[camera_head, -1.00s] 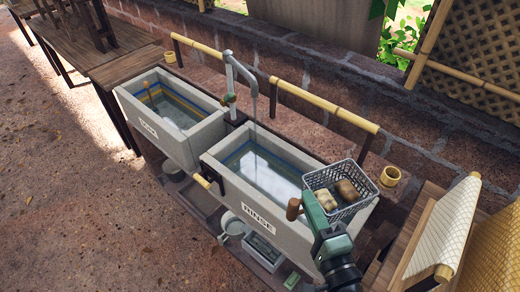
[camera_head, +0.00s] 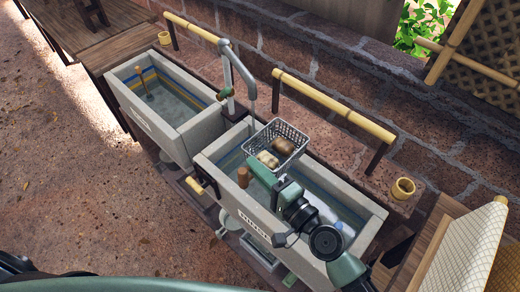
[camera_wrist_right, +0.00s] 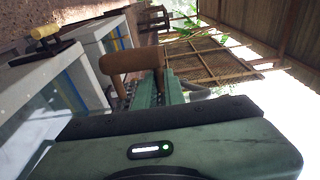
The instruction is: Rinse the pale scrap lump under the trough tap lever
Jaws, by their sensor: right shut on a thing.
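A grey wire basket (camera_head: 291,130) holds a pale lump (camera_head: 267,159) and a browner lump (camera_head: 284,146). My right gripper (camera_head: 262,172) is shut at the basket's near side, with a brown wooden handle (camera_head: 243,176) sticking out by its fingers. The handle also shows in the wrist view (camera_wrist_right: 128,62) beside the green fingers. The basket is above the rinse trough (camera_head: 374,225), close to the grey tap spout (camera_head: 250,88). A green fitting (camera_head: 222,95) sits on the tap post. Whether water is running onto the lump cannot be told. My left gripper is not in view.
A second trough (camera_head: 205,128) stands to the left, holding liquid and a stick. A bamboo rail (camera_head: 330,103) and brick wall run behind. A bamboo cup (camera_head: 402,188) is on the ledge, and a pale sheet (camera_head: 468,250) hangs at right.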

